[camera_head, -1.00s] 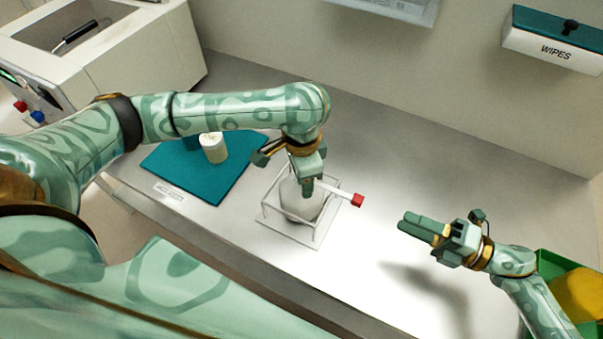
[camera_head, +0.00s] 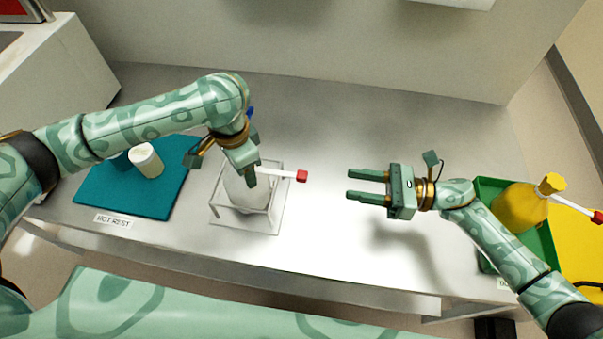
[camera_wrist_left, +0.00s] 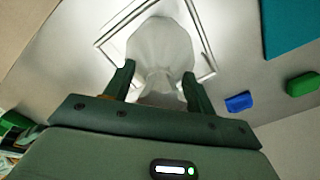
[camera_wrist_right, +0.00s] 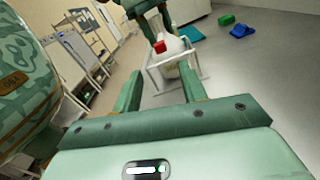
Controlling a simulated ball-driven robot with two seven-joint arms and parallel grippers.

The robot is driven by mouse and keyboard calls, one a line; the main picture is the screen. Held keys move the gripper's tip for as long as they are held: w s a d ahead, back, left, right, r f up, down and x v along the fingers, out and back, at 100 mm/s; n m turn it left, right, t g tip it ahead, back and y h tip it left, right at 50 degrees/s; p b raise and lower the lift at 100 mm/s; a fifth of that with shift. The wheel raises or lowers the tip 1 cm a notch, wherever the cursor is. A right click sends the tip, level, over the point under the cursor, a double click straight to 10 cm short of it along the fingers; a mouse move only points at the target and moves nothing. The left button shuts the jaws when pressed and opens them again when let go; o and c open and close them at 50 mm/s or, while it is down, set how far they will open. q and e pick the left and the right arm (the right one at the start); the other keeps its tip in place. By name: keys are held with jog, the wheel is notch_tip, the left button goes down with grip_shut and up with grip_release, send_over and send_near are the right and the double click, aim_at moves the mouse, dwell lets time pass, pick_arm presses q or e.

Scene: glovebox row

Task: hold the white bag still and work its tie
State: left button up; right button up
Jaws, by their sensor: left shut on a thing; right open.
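The white bag (camera_head: 243,192) stands upright in a thin white open frame (camera_head: 272,219) on the grey bench. My left gripper (camera_head: 248,172) reaches down over it and is shut on its gathered neck; the left wrist view shows the bag (camera_wrist_left: 161,45) between the fingers (camera_wrist_left: 157,85). The tie, a pale strip with a red end (camera_head: 301,176), sticks out to the right from the neck. My right gripper (camera_head: 352,184) is open and empty, its fingers pointing left at the red end, with a gap between. The right wrist view shows that red end (camera_wrist_right: 159,47) ahead.
A teal mat (camera_head: 100,190) labelled HOT REST with a white jar (camera_head: 146,160) lies left of the frame. A green tray (camera_head: 545,245) with a yellow bag (camera_head: 515,208) is at the right, near my right arm. A wall runs behind; the bench between frame and tray is clear.

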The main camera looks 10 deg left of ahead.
aim_at(301, 175)
jog(key=a+n, duration=0.1)
jog(key=a, duration=0.5)
jog(key=a+n, duration=0.1)
jog(key=a, duration=0.5)
jog(key=shift+f, duration=0.1)
grip_shut()
jog(key=shift+a, duration=0.15)
